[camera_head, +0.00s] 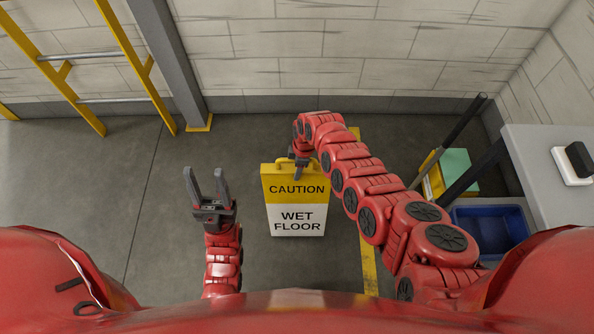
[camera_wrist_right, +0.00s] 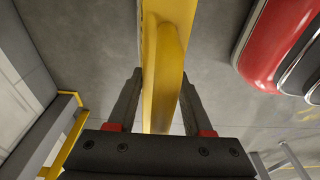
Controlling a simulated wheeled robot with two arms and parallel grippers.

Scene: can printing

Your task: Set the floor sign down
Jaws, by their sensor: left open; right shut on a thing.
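The floor sign (camera_head: 297,213) is a yellow and white board reading "CAUTION WET FLOOR", with a yellow handle at its top. It appears upright in front of me in the head view. My right gripper (camera_head: 300,168) is shut on the handle. In the right wrist view, the yellow handle (camera_wrist_right: 168,75) runs between the two dark fingers. I cannot tell whether the sign's lower edge touches the floor. My left gripper (camera_head: 207,188) is open and empty, to the left of the sign and apart from it.
A yellow line (camera_head: 367,262) runs along the grey floor right of the sign. A blue bin (camera_head: 491,228) and a white table (camera_head: 545,160) stand at the right. A yellow ladder-like frame (camera_head: 75,85) is at the back left. Floor left of the sign is clear.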

